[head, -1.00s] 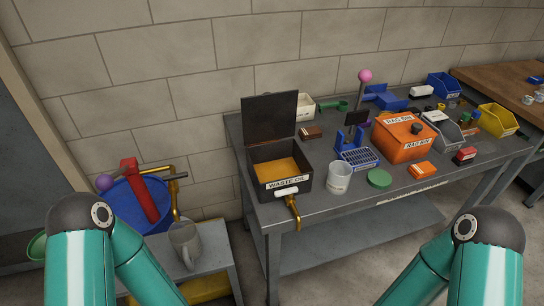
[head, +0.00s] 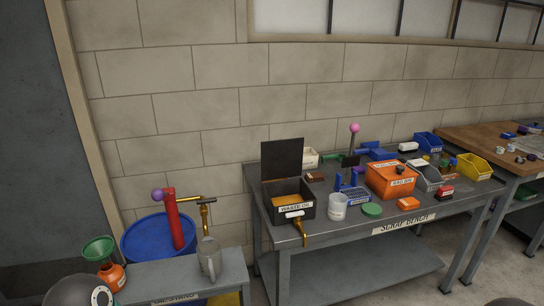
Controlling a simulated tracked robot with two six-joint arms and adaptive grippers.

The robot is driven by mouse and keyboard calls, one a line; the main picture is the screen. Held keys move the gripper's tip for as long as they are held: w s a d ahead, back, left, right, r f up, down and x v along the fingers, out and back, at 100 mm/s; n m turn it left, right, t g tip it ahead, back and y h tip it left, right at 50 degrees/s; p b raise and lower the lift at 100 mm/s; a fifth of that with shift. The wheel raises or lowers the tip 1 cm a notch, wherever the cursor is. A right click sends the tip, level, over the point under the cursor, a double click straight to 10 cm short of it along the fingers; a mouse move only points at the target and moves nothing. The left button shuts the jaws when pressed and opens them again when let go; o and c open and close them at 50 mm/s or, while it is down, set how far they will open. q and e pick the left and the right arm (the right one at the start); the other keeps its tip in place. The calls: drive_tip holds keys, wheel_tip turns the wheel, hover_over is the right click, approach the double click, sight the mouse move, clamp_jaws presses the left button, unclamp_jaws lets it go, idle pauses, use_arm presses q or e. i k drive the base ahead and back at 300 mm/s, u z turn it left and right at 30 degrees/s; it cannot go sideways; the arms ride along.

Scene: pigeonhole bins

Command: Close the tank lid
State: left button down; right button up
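The black tank labelled WASTE OIL (head: 308,211) stands at the left end of the grey bench in the head view. Its dark lid (head: 282,159) stands upright at the back, so the tank is open and orange-brown inside. Neither of my grippers is in view. Only dark rounded parts of my arms show at the bottom edge, well away from the tank.
A clear beaker (head: 338,207), green disc (head: 372,209) and orange rag bin (head: 392,183) stand right of the tank on the bench (head: 440,208). A blue drum (head: 150,243) with a red pump (head: 174,220) and a grey jug (head: 210,258) are at left.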

sight(280, 158)
drive_tip(key=z, duration=0.25)
drive_tip(key=k, duration=0.15)
drive_tip(key=u, duration=0.7)
drive_tip(key=i, duration=1.4)
drive_tip(key=z, duration=0.5)
